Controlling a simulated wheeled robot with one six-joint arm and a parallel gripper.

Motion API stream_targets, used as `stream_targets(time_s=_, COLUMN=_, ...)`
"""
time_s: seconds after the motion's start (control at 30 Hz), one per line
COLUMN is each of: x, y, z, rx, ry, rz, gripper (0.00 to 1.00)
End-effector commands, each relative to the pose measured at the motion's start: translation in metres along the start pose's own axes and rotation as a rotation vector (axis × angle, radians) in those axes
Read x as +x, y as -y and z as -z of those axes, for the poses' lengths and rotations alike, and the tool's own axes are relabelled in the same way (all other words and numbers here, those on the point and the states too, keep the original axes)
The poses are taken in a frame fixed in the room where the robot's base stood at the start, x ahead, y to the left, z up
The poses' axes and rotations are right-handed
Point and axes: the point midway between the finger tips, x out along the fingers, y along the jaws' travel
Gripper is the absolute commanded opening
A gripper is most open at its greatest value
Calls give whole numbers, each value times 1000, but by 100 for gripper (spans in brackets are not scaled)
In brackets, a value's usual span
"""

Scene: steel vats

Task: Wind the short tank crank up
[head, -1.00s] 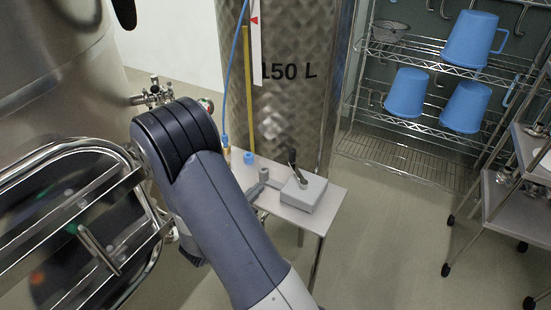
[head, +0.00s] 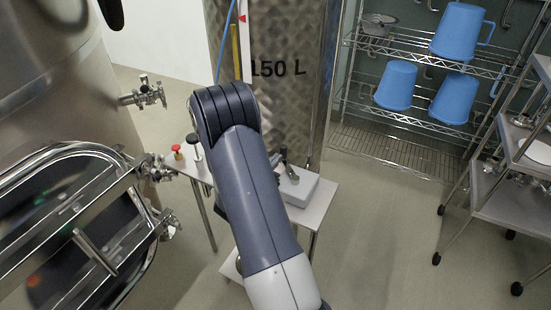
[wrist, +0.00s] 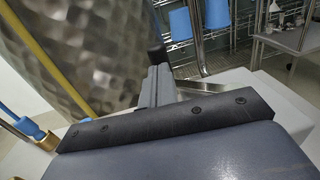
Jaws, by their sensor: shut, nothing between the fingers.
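The short tank (head: 285,110) is dimpled steel marked "150 L" and stands behind a small side table. A pale grey box (head: 301,188) sits on that table's right end. A dark upright handle (head: 283,155), which looks like the crank grip, rises by the box. In the wrist view a black grip (wrist: 157,54) stands just beyond my fingertips, with a steel bar (wrist: 203,85) to its right. My gripper (wrist: 154,74) is shut and empty, close to the grip; I cannot tell whether they touch. In the head view my arm hides most of the gripper.
A large steel vat with an open hatch (head: 75,210) and valves (head: 150,93) fills the left. Red (head: 177,150) and black knobs stand on the table's left end. A wire rack with blue jugs (head: 460,32) and a cart (head: 500,190) are at right. Floor between is clear.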

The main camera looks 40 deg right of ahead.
Motion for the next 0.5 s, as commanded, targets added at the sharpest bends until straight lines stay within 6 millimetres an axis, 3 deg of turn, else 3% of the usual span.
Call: stream_targets(time_s=0.5, x=6, y=0, z=0, rx=1, ry=0, rz=4, gripper=0)
